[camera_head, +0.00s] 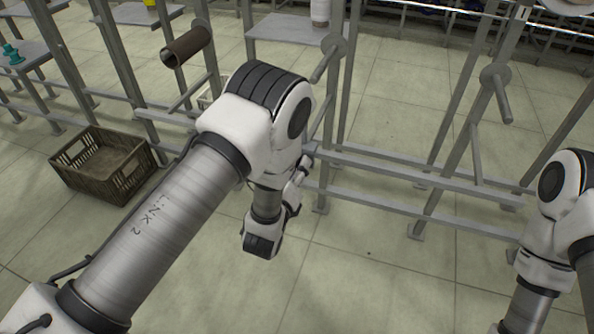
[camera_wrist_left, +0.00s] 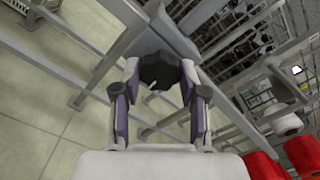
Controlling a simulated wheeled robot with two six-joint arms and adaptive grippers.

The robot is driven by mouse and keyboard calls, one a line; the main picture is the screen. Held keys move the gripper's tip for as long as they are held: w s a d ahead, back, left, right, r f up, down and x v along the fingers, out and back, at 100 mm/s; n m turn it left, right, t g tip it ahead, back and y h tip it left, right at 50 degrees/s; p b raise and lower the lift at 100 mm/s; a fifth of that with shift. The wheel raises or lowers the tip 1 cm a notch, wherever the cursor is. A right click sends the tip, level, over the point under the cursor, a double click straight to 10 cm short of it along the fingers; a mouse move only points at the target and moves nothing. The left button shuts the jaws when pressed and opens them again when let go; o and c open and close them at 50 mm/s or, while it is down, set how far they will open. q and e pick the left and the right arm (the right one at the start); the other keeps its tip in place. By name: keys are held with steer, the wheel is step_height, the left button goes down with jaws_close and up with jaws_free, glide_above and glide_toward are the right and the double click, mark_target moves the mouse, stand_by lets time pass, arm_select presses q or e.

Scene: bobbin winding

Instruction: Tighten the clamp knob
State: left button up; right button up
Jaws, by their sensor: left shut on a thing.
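A dark clamp knob (camera_wrist_left: 160,66) shows in the left wrist view, at the end of a grey metal bar of the rack. My left gripper (camera_wrist_left: 160,88) has one finger on each side of it and is shut on it. The fingers partly cover the knob's sides. In the head view my left arm bends down in front of the grey rack, and the knob cannot be made out there. Of my right arm only links show at the right edge, and its gripper is out of view.
The grey rack (camera_head: 390,178) has upright posts, low rails and protruding pegs. A brown tube (camera_head: 187,47) sits on a peg. A brown crate (camera_head: 125,180) stands on the floor at left. Red objects (camera_wrist_left: 302,155) show at the wrist view's right. Front floor is clear.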

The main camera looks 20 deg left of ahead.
arm_select(q)
steer(key=shift+m, duration=0.4)
steer(key=o, duration=1.2)
steer(key=shift+c, duration=0.2)
steer(key=s, duration=0.7)
steer(key=shift+s+a, duration=0.15)
steer(key=shift+s, duration=0.1)
